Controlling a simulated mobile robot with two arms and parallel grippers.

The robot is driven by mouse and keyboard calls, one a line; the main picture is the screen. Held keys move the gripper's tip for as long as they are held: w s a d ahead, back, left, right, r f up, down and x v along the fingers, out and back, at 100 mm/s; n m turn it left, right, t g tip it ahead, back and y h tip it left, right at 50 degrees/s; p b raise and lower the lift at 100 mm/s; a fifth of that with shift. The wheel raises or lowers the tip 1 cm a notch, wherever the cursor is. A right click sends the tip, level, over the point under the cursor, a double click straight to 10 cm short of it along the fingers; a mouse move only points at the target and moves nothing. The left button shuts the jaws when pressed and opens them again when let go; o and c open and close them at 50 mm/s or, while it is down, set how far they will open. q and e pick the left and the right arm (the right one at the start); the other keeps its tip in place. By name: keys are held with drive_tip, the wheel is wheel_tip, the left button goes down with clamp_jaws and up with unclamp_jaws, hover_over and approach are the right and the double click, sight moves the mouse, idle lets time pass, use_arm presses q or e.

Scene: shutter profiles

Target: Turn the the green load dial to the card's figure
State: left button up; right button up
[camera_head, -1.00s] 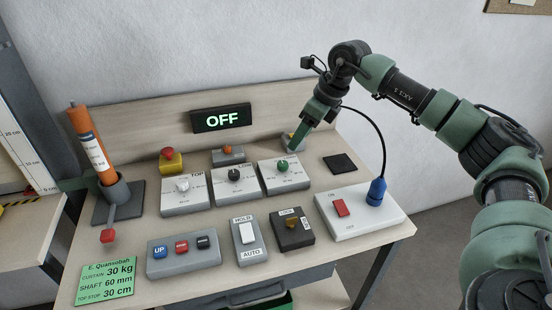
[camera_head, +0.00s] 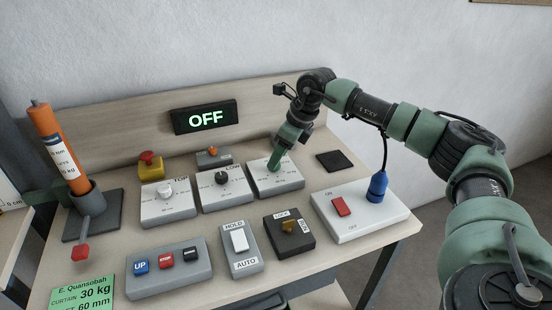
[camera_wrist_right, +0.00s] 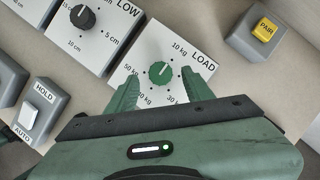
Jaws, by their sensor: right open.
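The green load dial (camera_wrist_right: 159,73) sits on a white-faced box (camera_wrist_right: 153,42) marked LOAD, with kg figures around it. In the right wrist view its pointer is too small to read surely. My right gripper (camera_head: 276,161) is over this box (camera_head: 287,184) in the head view, and its fingers hide most of the dial there. In the wrist view it is open, one finger on each side of the dial, with gaps visible; contact does not show. The green card (camera_head: 82,296) at lower left reads CURTAIN 30 kg; its bottom is cut off.
The LOW dial box (camera_head: 222,192) stands just left of the load box. A yellow PAIR button (camera_wrist_right: 264,29) is nearby. A white box with a red switch (camera_head: 341,206) and blue plug (camera_head: 378,186) stands right. The display (camera_head: 205,117) reads OFF.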

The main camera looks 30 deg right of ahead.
drive_tip(key=shift+x, duration=1.15)
drive_tip(key=shift+w, duration=0.1)
drive_tip(key=shift+c, duration=0.3)
clamp_jaws()
